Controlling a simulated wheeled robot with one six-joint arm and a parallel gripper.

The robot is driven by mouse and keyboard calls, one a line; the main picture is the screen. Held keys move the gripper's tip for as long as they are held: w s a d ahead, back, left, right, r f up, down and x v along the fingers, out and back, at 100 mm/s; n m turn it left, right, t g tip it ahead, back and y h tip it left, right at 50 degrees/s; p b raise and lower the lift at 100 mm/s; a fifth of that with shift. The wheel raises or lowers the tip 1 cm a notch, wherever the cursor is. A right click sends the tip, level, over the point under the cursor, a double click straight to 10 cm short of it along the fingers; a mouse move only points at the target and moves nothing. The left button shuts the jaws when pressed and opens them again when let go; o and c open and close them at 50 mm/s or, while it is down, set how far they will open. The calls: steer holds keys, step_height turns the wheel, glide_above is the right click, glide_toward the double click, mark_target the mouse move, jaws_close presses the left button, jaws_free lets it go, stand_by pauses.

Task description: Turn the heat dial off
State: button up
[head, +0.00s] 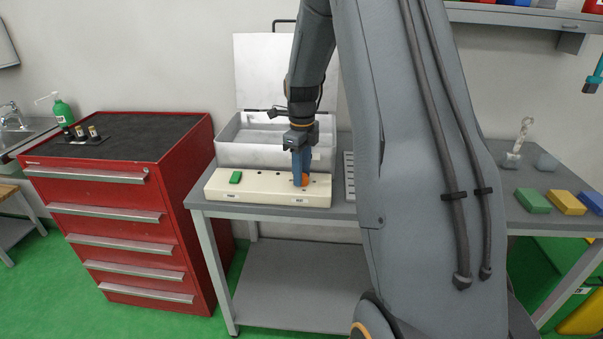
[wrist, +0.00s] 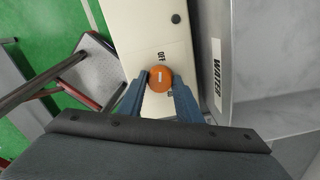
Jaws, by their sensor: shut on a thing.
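The heat dial (wrist: 160,79) is a round orange knob with a pale pointer line on top. It sits on a cream control panel (head: 265,185) at the front of the table, and the dial also shows in the head view (head: 303,180), partly covered by the fingers.
A green switch (head: 235,177) is on the panel's left part. A grey tank (head: 262,150) with a raised lid stands right behind the panel, labelled "WATER". A red drawer cabinet (head: 120,215) is to the left. Green, yellow and blue blocks lie at the right.

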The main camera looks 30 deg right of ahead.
steer(key=shift+w+r, duration=0.1)
stand_by(0.4)
steer(key=o, duration=1)
steer(key=shift+o, duration=0.2)
step_height(320, 180, up, 8)
steer(key=shift+f+b, duration=0.15)
steer(key=shift+b, duration=0.9)
